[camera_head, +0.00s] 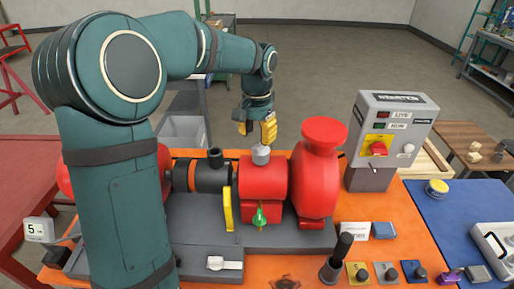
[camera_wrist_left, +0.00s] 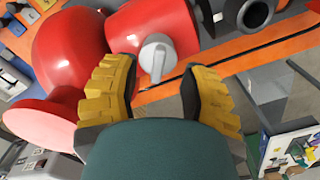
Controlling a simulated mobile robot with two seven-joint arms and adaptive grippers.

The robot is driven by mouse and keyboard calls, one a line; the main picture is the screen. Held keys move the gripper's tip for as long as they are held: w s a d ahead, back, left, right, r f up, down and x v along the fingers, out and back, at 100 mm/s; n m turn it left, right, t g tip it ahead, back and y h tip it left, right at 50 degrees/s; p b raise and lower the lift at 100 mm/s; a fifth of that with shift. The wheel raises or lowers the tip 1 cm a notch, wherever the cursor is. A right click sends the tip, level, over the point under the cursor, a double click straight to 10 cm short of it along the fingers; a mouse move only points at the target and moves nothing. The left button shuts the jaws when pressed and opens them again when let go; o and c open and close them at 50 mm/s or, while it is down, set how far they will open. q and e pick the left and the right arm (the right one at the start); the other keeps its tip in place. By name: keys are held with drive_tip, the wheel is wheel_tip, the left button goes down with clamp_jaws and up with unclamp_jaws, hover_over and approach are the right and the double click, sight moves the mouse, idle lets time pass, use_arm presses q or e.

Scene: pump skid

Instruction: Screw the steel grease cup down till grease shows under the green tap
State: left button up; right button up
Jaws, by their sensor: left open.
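The steel grease cup (camera_head: 261,154) stands upright on top of the red bearing housing (camera_head: 262,182). The green tap (camera_head: 260,216) is on the housing's front, low down. My left gripper (camera_head: 257,130) is open above and slightly behind the cup, its yellow fingers pointing down. In the left wrist view the grease cup (camera_wrist_left: 156,56) shows beyond and between the spread yellow fingers (camera_wrist_left: 156,88), with a gap on both sides. The gripper looks empty. I cannot make out any grease under the tap. My right gripper is not in either view.
The red pump casing (camera_head: 316,170) stands close right of the housing, and a black coupling part (camera_head: 213,172) stands left. A yellow lever (camera_head: 228,208) is in front. A grey control box (camera_head: 389,135) stands at the right. Several small blocks (camera_head: 385,272) line the orange bench's front.

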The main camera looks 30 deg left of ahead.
sight(257, 146)
use_arm(q)
drive_tip(key=shift+f, duration=2.2)
clamp_jaws()
